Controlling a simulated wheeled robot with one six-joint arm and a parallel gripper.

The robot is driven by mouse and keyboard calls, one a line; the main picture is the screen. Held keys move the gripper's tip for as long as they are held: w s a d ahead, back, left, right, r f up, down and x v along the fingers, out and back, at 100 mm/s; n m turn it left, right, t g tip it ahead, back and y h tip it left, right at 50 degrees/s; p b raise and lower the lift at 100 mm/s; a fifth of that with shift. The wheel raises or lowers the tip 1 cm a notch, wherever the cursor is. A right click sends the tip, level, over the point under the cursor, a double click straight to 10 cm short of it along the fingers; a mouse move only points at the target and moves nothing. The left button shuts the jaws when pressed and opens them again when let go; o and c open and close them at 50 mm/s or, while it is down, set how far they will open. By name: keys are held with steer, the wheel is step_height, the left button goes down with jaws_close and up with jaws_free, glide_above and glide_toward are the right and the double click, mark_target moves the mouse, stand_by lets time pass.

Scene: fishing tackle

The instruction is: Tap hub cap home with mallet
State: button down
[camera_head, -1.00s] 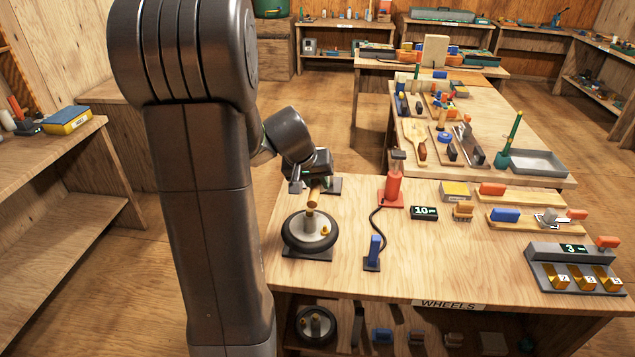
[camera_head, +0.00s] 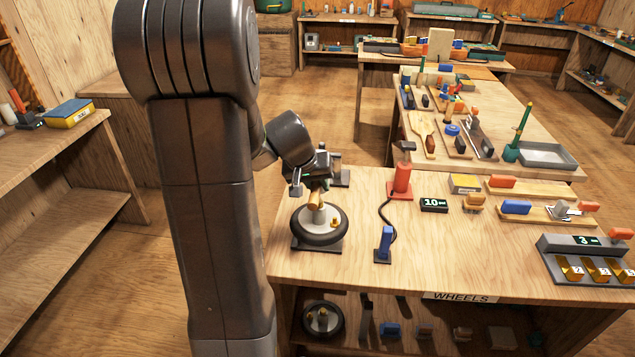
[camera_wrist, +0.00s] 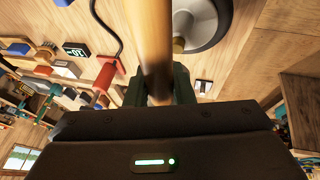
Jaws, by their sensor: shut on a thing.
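My gripper (camera_head: 318,183) is shut on the mallet's wooden handle (camera_wrist: 152,45), which stands between the fingers (camera_wrist: 160,88) in the wrist view. In the head view, a short tan wooden part of the mallet (camera_head: 316,199) shows below the gripper, directly above the wheel's grey hub. I cannot tell whether it touches the hub. The wheel (camera_head: 300,229) has a black tyre and lies flat on a dark base. A small brass-coloured piece (camera_head: 334,223) sits on its pale disc. The hub cap cannot be told apart at the hub's top. The wheel also shows in the wrist view (camera_wrist: 210,30).
A red pump (camera_head: 401,180) with a black hose leading to a blue handle (camera_head: 385,241) stands right of the wheel. Further right are a "10" sign (camera_head: 434,205) and a grey tray unit (camera_head: 590,262). The table's front edge is near; bare wood lies between wheel and pump.

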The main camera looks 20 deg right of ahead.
step_height(320, 180, down, 5)
steer(key=b, duration=0.5)
steer(key=shift+r, duration=0.1)
steer(key=shift+r+p, duration=1.2)
steer(key=shift+r, duration=0.85)
steer(key=shift+r, duration=0.2)
